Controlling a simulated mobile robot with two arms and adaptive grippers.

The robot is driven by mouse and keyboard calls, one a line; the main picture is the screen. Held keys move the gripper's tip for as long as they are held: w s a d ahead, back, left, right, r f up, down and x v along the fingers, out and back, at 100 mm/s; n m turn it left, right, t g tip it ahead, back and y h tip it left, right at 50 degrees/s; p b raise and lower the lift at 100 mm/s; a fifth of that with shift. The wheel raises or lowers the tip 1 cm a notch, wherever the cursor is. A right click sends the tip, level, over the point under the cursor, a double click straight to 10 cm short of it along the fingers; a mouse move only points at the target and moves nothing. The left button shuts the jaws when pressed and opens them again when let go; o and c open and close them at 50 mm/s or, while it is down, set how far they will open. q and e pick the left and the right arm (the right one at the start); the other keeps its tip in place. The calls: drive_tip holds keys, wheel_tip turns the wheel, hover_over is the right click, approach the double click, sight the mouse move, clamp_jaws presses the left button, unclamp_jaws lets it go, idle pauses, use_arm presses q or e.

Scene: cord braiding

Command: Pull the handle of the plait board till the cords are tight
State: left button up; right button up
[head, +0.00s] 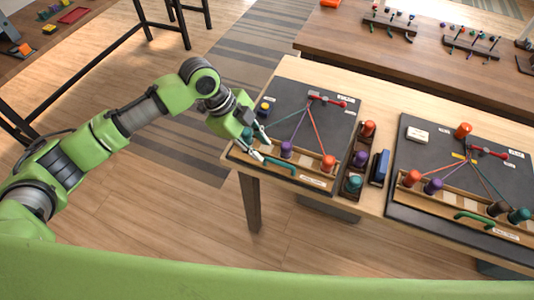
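The left plait board (338,122) is a dark panel on the wooden table. Green, purple and red cords run in straight lines from a post at its red-knobbed fitting (328,100) down to a teal bobbin (247,134), a purple bobbin (286,149) and an orange bobbin (328,163). A green handle (281,166) is on its front edge. My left gripper (266,152) is over the board's front left part, its fingers apart, with the tips close to the handle's left end. I cannot tell whether they touch it. My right gripper is out of view.
A bobbin rack (345,193) and a blue block (381,167) stand right of this board. A second plait board (400,160) with its own cords, bobbins and green handle (474,219) lies further right. Another table (345,40) stands behind. Open floor lies in front.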

use_arm(q)
drive_tip(key=v, duration=0.5)
idle(0.4)
